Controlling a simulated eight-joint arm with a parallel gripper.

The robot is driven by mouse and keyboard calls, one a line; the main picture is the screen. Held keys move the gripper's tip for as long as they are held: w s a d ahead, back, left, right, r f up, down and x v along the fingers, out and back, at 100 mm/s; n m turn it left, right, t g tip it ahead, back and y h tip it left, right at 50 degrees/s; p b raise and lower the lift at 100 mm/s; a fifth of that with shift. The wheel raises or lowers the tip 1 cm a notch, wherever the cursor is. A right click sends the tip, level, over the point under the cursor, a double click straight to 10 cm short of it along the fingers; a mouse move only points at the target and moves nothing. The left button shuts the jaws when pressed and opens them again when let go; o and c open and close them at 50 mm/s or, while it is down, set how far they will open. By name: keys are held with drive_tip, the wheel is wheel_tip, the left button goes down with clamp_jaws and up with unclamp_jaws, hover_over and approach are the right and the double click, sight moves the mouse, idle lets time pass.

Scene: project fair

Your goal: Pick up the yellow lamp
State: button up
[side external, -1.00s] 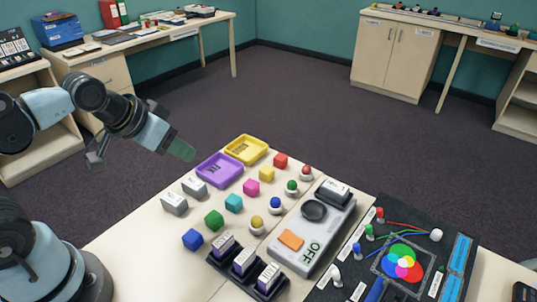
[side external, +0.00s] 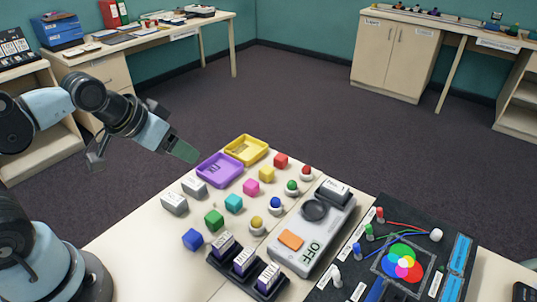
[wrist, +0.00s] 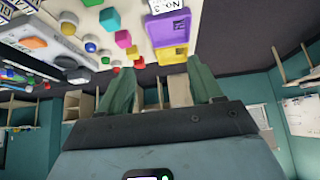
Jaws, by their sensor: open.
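The yellow lamp (side external: 257,222) is a small yellow dome on a round white base. It stands upright in a row of lamps on the pale table, between the coloured cubes and the grey switch box. My gripper (side external: 140,156) is up in the air at the left, beyond the table's far left edge and well away from the lamp. In the wrist view, my gripper (wrist: 163,85) has its two green fingers wide apart with nothing between them. The tabletop shows upside down at the top of that view.
A blue lamp (side external: 275,205), a green lamp (side external: 292,187) and a red lamp (side external: 306,173) continue the row. Several cubes stand left of it. A black holder (side external: 233,267) with labelled blocks is in front. The grey switch box (side external: 290,258) is close on the right.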

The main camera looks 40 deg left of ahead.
drive_tip(key=n+g+h, duration=0.4)
drive_tip(key=n+g, duration=0.2)
drive_tip(key=n, duration=1.5)
approach(254, 218)
drive_tip(key=shift+x, duration=5.05)
drive_tip(key=shift+a, duration=0.1)
drive_tip(key=shift+c, duration=0.3)
drive_tip(key=c, duration=1.1)
drive_tip(key=shift+o, duration=0.2)
drive_tip(key=shift+r, duration=0.15)
